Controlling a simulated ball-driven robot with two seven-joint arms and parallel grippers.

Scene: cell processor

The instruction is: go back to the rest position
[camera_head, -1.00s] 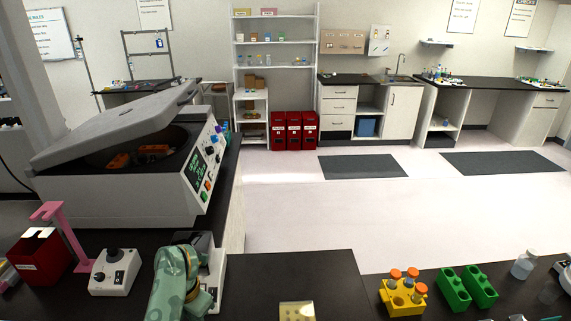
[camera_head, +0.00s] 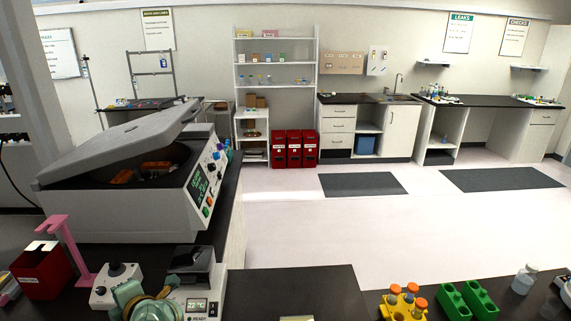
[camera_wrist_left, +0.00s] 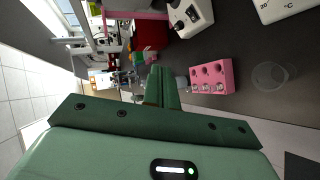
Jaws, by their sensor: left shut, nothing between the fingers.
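My left gripper (camera_wrist_left: 162,80) shows in the left wrist view with its green fingers together and nothing between them. It points over the dark bench, with a pink tube rack (camera_wrist_left: 212,76) to its right in that view. In the head view part of my left arm (camera_head: 142,300) shows at the bottom left, in front of a small white device with a display (camera_head: 197,306); the gripper's fingers are not visible there. My right gripper is in neither view.
A centrifuge (camera_head: 120,217) with its lid raised stands on the left bench. A red box (camera_head: 42,275) and a pink stand (camera_head: 80,260) are at lower left. A yellow rack (camera_head: 399,309) with orange-capped tubes, green racks (camera_head: 452,303) and a bottle (camera_head: 524,279) are at lower right.

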